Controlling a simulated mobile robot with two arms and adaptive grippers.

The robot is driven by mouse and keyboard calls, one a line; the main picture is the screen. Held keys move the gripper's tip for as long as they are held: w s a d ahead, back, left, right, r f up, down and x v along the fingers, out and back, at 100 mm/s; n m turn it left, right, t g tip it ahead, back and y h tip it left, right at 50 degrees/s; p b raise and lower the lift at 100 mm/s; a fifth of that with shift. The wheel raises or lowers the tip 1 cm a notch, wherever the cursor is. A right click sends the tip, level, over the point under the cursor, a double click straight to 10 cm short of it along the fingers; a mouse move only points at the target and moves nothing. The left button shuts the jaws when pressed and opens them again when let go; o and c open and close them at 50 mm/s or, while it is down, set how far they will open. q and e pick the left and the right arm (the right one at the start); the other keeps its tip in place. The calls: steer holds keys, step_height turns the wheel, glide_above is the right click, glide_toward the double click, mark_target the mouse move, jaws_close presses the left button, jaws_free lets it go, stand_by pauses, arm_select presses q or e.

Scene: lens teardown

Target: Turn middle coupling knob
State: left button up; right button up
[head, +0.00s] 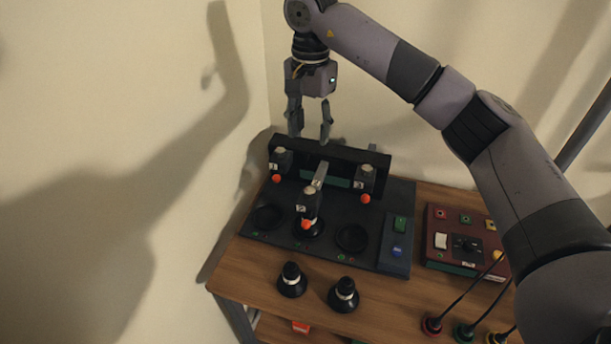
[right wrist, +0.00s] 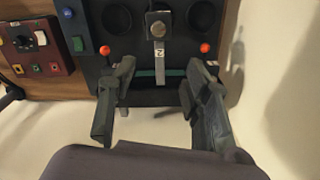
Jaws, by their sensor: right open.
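The middle coupling knob (head: 310,189), a pale grey cap on a dark block labelled 2, stands at the front of a pale arm over the dark fixture (head: 372,247). An orange-red ball (head: 306,224) is at its front. The knob also shows at the top centre of the right wrist view (right wrist: 158,26). My right gripper (head: 311,138) is open and empty, pointing down above the fixture's rear bar, behind the middle knob. In the right wrist view its fingers (right wrist: 160,66) are spread to either side of the middle arm's line, apart from the knob. My left gripper is not in view.
Couplings 1 (head: 281,158) and 3 (head: 366,177) stand either side at the rear bar (head: 336,152). Two black lens-like parts (head: 292,280) (head: 343,295) stand on the wooden table in front. A dark red control box (head: 437,225) is at right, with cables nearby. Walls are close behind and left.

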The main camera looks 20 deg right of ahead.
step_height(320, 180, down, 2)
steer(key=s, duration=0.2)
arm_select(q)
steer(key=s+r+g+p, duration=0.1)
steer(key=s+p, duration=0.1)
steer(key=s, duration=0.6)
arm_select(e)
steer(key=p, duration=0.1)
glide_toward(310, 189)
step_height(310, 189, down, 6)
steer(key=shift+s+r, duration=0.15)
step_height(310, 189, down, 2)
steer(key=shift+f+p, duration=0.15)
steer(key=shift+p, duration=0.25)
steer(key=shift+f, duration=0.45)
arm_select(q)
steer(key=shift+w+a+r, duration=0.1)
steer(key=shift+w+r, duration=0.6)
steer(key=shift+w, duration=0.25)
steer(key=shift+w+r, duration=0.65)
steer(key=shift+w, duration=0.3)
arm_select(e)
jaws_close()
